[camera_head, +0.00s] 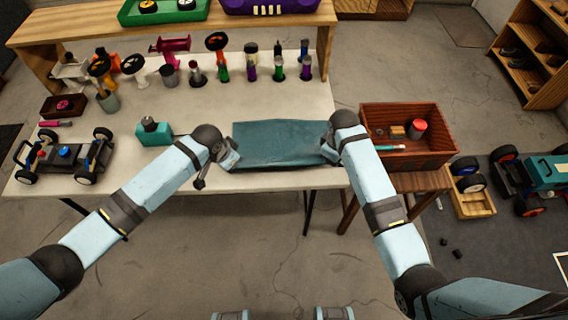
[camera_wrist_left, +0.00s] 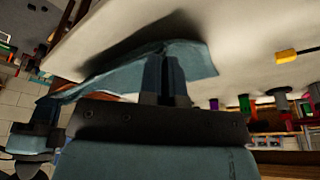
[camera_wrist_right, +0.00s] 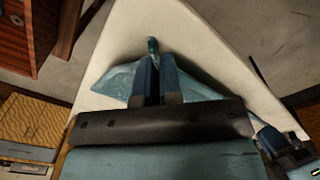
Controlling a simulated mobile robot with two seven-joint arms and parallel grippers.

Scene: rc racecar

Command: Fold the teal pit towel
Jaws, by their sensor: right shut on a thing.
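The teal pit towel (camera_head: 280,143) lies spread across the front middle of the white worktable, its front side raised between my grippers. My left gripper (camera_head: 230,158) is at its front left corner. In the left wrist view the fingers (camera_wrist_left: 166,72) look closed on the cloth (camera_wrist_left: 120,76), which casts a shadow on the table. My right gripper (camera_head: 327,150) is at the front right corner. In the right wrist view the fingers (camera_wrist_right: 158,75) are shut on the towel (camera_wrist_right: 118,82), and a bit of cloth stands up beyond the tips. The fingertips are partly hidden in the head view.
Shock parts and tools (camera_head: 222,68) line the table's back. A red-brown crate (camera_head: 408,160) stands close beside my right arm.

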